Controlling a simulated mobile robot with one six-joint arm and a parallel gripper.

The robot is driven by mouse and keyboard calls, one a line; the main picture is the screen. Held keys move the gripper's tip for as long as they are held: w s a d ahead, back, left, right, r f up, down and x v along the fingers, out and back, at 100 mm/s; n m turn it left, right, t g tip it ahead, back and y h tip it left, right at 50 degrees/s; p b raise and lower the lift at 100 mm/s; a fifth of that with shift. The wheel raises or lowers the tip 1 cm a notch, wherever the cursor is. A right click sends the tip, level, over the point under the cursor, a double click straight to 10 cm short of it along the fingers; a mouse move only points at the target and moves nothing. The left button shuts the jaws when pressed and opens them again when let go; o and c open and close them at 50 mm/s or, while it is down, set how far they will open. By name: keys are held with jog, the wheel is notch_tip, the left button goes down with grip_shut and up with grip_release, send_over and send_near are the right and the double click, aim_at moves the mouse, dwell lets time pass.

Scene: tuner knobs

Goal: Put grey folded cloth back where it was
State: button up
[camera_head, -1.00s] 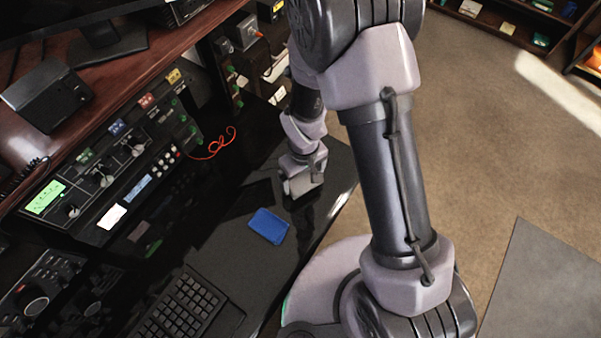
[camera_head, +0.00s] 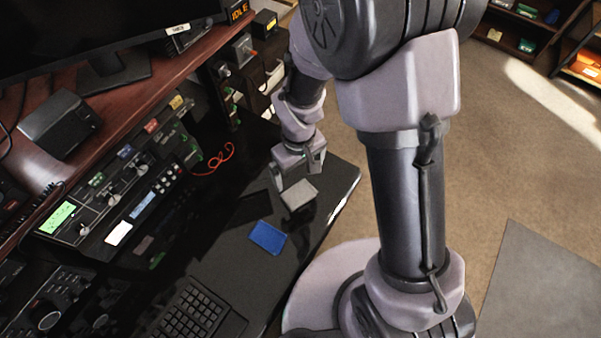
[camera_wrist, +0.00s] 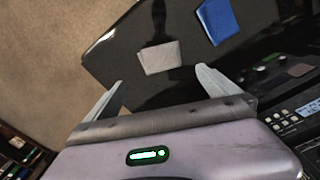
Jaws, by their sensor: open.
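The grey folded cloth (camera_head: 299,194) lies flat on the glossy black desk, near its right edge. In the wrist view the grey cloth (camera_wrist: 160,57) lies ahead of and between my fingertips, apart from both. My gripper (camera_head: 294,184) is just above and behind the cloth in the head view. In the wrist view my gripper (camera_wrist: 158,78) is open, with its two pale fingers spread wide and nothing between them. A blue folded cloth (camera_head: 268,237) lies on the desk nearer the keyboard; it also shows in the wrist view (camera_wrist: 219,20).
The black desk (camera_head: 222,262) is bare around both cloths. A keyboard (camera_head: 190,314) lies at the front. Radio panels with knobs (camera_head: 122,195) line the left side. An orange-red cable (camera_head: 216,160) lies near the panels. The carpeted floor lies beyond the desk's right edge.

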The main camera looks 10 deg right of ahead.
jog(key=s+d+r+m+t, duration=0.2)
jog(key=s+r+m, duration=0.1)
jog(key=r, duration=0.6)
jog(key=s+d+r+m+t+y, duration=0.1)
jog(key=s+d+r+m+t, duration=0.1)
jog(key=r, duration=0.7)
jog(key=s+d+r+m+t+y, duration=0.1)
jog(key=s+d+r+m, duration=0.1)
jog(key=s+r+m, duration=0.3)
notch_tip(320, 180, up, 4)
jog(key=shift+s+d+r+t, duration=0.15)
jog(key=shift+s+d+t, duration=0.25)
jog(key=shift+s, duration=0.2)
